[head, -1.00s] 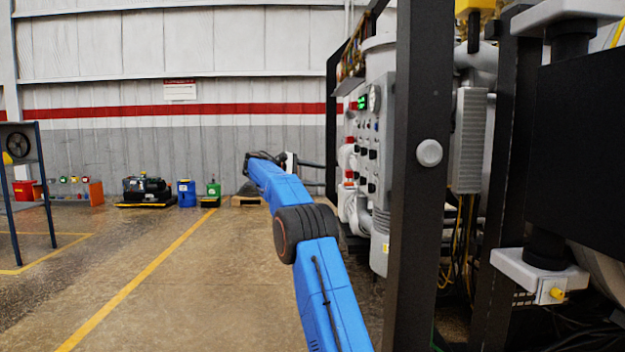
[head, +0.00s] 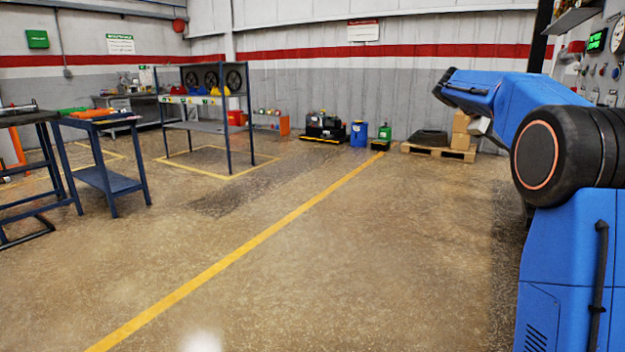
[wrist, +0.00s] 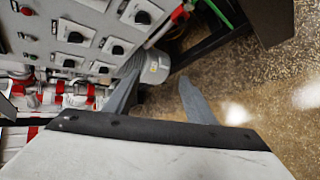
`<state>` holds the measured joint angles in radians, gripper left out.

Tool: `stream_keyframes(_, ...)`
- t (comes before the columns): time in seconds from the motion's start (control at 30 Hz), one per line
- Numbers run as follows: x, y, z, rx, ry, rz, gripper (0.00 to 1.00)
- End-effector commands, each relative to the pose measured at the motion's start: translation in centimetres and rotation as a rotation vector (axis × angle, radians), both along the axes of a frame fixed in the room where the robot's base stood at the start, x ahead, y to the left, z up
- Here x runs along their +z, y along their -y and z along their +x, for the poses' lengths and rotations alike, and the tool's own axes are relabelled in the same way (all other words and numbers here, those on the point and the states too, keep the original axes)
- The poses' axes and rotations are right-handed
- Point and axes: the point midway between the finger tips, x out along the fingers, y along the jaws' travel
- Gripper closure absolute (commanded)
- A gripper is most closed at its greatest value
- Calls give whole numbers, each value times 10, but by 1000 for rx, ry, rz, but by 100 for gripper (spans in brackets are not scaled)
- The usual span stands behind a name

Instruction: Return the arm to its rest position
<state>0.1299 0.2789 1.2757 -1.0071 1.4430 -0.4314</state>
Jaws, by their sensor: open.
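My blue arm (head: 565,250) is bent at a dark round joint on the right side of the head view. Its forearm reaches back and to the left, above the floor. In the wrist view my gripper (wrist: 152,88) is open, its two grey fingers spread apart with nothing between them. Behind the fingers are a grey control panel (wrist: 75,30) with black knobs and the floor. In the head view the gripper itself cannot be made out clearly.
The furnace panel (head: 600,75) stands close behind my arm at the right edge. A pallet with boxes (head: 440,150) is at the back wall. A shelf rack (head: 205,128) and a blue table (head: 105,175) stand at left. The middle floor is open.

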Motion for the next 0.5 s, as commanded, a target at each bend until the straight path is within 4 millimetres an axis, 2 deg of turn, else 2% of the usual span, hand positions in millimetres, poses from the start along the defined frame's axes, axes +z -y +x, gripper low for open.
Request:
stream_keyframes(0.03, 0, -9, -14, 10, 16, 27, 50)
stream_keyframes(0.23, -17, -46, -65, 40, 81, 147, 50)
stream_keyframes(0.5, -49, -97, -139, 61, 166, 315, 50)
